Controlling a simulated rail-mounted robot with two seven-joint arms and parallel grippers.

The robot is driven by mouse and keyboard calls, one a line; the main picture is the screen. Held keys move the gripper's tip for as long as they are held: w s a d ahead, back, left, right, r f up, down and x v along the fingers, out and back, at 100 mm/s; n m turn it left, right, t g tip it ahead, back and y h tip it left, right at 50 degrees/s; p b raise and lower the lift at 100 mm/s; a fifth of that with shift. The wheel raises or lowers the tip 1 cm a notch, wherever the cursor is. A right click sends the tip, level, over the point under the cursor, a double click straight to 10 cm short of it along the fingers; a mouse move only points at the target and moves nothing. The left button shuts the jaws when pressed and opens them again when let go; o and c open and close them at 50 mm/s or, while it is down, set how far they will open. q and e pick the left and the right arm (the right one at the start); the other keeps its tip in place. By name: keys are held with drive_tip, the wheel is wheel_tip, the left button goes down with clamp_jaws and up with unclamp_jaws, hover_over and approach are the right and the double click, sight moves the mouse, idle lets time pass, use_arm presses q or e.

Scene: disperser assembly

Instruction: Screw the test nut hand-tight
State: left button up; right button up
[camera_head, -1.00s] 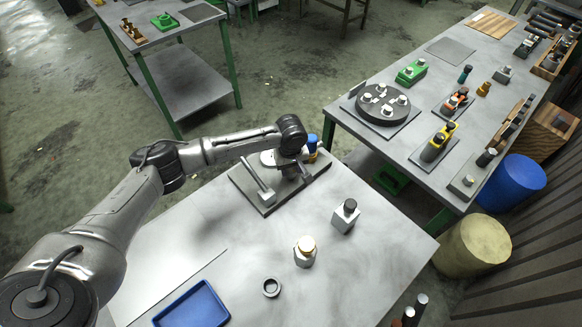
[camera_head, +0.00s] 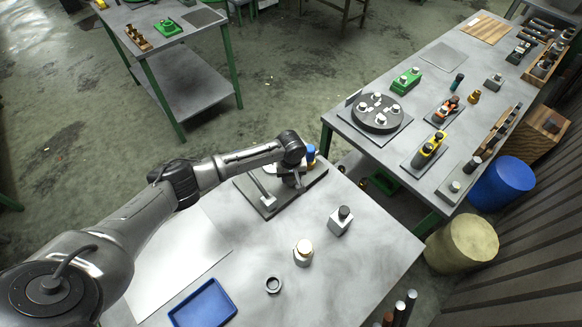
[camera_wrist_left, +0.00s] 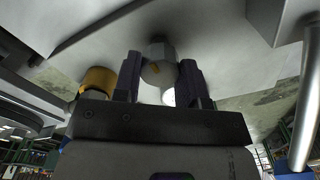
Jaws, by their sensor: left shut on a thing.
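My left gripper (camera_wrist_left: 158,80) is shut on a grey, faceted nut-like piece (camera_wrist_left: 157,52) with a small yellow mark. I take this to be the test nut, held between the two dark fingers. In the head view, my left gripper (camera_head: 291,172) is at the dark-based fixture (camera_head: 268,207) on the near table, mostly hidden under my wrist. The nut itself cannot be made out there. Its thread and how far it is on are hidden. My right gripper is in neither view.
A blue and yellow part (camera_head: 310,155) stands behind the fixture. A parts table (camera_head: 447,76) stands at right.

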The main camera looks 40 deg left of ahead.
use_arm(q)
drive_tip(key=shift+r+m+p, duration=0.25)
drive_tip(key=shift+m+p, duration=0.15)
drive_tip(key=shift+p, duration=0.35)
drive_tip(key=shift+f+m+p, duration=0.1)
drive_tip(key=shift+m+p, duration=1.3)
drive_tip(key=shift+m, duration=0.4)
drive_tip(key=shift+f+m+p, duration=0.1)
drive_tip(key=shift+m+p, duration=0.25)
drive_tip(key=shift+m, duration=0.55)
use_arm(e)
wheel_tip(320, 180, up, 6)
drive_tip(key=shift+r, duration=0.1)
use_arm(q)
drive_tip(key=o, duration=0.9)
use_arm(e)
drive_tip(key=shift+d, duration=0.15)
